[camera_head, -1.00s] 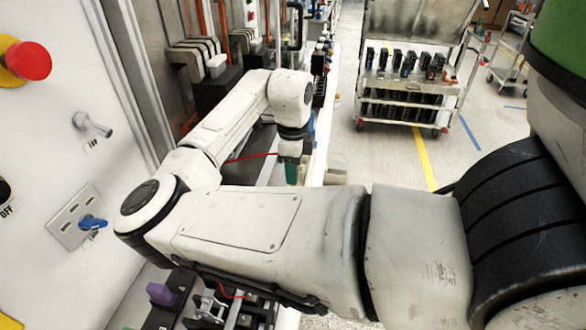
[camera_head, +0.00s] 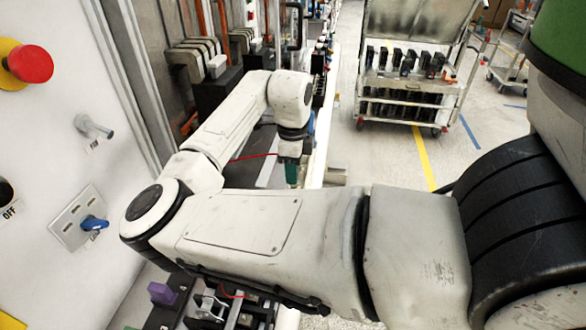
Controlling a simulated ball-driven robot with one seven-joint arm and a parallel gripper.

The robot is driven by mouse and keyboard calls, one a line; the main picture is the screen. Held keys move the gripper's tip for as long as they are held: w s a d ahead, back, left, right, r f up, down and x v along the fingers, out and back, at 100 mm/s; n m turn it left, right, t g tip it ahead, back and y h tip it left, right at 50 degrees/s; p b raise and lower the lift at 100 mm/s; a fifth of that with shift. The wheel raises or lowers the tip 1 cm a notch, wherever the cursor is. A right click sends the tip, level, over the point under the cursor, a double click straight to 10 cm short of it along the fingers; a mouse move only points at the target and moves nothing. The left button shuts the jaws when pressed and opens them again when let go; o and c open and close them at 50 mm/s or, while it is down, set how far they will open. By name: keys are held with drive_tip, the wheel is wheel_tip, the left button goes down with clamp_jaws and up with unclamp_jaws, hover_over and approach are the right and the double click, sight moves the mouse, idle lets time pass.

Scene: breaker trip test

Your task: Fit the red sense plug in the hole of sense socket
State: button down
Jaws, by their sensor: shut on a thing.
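My gripper (camera_head: 291,179) is at the far end of my arm, pointing down over the long bench along the wall. Only its green lower part shows clearly, and it is small at this distance. A thin red lead (camera_head: 252,156) runs from the left, from behind my forearm, up to the gripper. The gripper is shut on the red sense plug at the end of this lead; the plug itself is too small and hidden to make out. I cannot make out the sense socket or its hole. My arm covers much of the bench.
A wall panel with a red button (camera_head: 29,62) and a blue switch (camera_head: 94,223) stands close at left. A purple block (camera_head: 162,293) sits on near equipment below my arm. A cart (camera_head: 404,85) with black units stands at the back right.

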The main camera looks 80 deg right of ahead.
drive_tip(key=shift+f+b, duration=0.8)
drive_tip(key=shift+f, duration=0.85)
idle(0.6)
drive_tip(key=c, duration=0.8)
unclamp_jaws()
drive_tip(key=shift+r, duration=0.1)
wheel_tip(320, 180, up, 11)
drive_tip(key=shift+f+b, duration=0.15)
drive_tip(key=shift+b, duration=0.5)
